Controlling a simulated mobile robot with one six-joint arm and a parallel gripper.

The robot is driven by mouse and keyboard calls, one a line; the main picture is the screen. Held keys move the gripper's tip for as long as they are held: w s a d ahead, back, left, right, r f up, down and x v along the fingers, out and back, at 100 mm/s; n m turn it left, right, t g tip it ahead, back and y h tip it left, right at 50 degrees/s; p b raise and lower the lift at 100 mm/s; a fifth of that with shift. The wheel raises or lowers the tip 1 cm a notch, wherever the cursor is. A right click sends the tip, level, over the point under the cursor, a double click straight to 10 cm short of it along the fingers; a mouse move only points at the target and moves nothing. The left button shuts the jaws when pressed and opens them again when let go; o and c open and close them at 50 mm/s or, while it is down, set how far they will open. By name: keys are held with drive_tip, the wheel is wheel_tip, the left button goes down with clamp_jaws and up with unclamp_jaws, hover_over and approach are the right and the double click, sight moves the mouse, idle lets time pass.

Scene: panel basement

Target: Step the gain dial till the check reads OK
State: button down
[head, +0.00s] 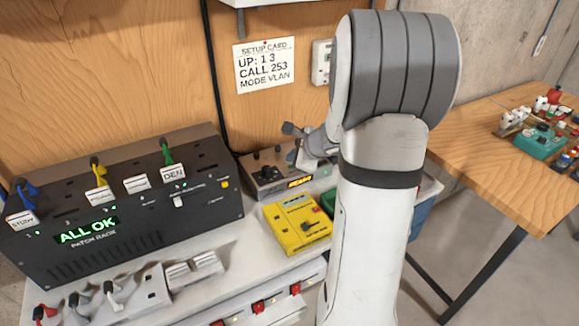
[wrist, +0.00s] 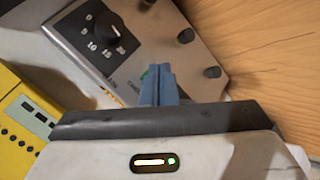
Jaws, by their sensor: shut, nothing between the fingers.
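A grey box (head: 265,192) with dark knobs and a small orange display stands on the bench, right of the patch rack. The display text is too small to read surely. In the wrist view the grey box (wrist: 185,35) shows tilted, with a black dial (wrist: 104,24) ringed by white numbers including 10 and 15. My gripper (wrist: 160,72) is shut and empty over the box face, right of and below the dial and apart from it. In the head view my gripper (head: 294,153) is partly hidden by my arm. The patch rack's display (head: 88,230) reads ALL OK in green.
The black patch rack (head: 130,245) holds blue, yellow, white and green plugs. A yellow device (head: 297,222) sits in front of the grey box. A setup card (head: 264,65) hangs on the wooden wall. A wooden table (head: 490,165) with small items stands at right.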

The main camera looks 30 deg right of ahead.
drive_tip(key=shift+f, duration=0.15)
idle(0.5)
drive_tip(key=shift+f+b, duration=0.3)
drive_tip(key=shift+b, duration=0.3)
drive_tip(key=shift+f+b, duration=0.35)
drive_tip(key=shift+b, duration=0.1)
idle(0.4)
drive_tip(key=shift+r, duration=0.1)
drive_tip(key=shift+r+p, duration=0.6)
drive_tip(key=shift+r, duration=0.1)
drive_tip(key=shift+r, duration=0.1)
wheel_tip(320, 180, up, 5)
drive_tip(key=p, duration=0.4)
idle(0.8)
